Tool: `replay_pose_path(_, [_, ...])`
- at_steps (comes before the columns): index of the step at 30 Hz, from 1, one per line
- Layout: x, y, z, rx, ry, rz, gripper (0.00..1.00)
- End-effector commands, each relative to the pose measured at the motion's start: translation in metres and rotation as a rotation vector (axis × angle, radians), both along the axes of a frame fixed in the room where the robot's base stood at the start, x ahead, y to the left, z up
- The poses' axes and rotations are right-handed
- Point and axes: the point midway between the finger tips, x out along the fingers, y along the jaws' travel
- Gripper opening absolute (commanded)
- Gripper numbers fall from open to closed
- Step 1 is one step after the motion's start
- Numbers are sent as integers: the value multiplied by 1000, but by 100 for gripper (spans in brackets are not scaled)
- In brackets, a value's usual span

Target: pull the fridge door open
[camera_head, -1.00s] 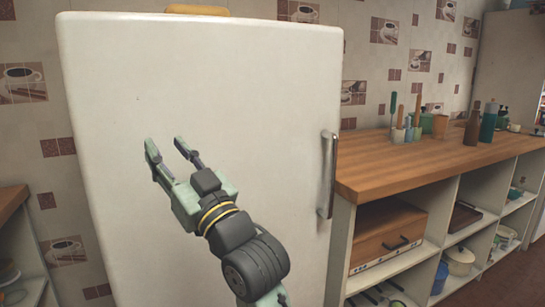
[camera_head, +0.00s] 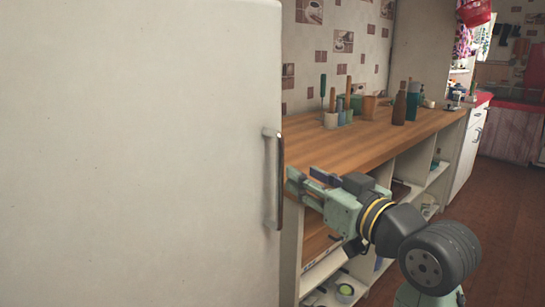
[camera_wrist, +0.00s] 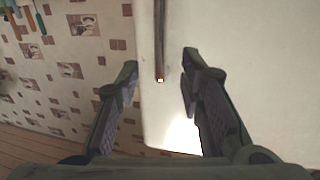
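The white fridge door (camera_head: 140,150) fills the left half of the head view, and no gap shows along its edge. Its upright metal handle (camera_head: 280,190) is near the door's right edge. My gripper (camera_head: 302,175) is open, just right of the handle, with its fingertips pointing left toward it. In the wrist view, the handle (camera_wrist: 160,35) runs down from the top edge and ends between the two spread fingers (camera_wrist: 160,62). The fingers do not appear to touch it. The door's white surface (camera_wrist: 245,60) also shows there.
A wooden counter (camera_head: 375,136) stands right of the fridge, with open shelves below. Utensil pots (camera_head: 335,118) and bottles (camera_head: 398,105) stand toward its back. Brown floor (camera_head: 500,215) is clear at the right.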

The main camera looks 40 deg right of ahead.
Motion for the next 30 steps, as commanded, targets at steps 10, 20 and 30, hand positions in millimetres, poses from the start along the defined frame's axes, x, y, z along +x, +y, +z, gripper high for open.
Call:
replay_pose_path(10, [64, -7, 2, 1, 1, 3, 35])
replay_pose_path(20, [97, -11, 0, -1, 0, 0, 35])
replay_pose_path(30, [99, -11, 0, -1, -1, 0, 31])
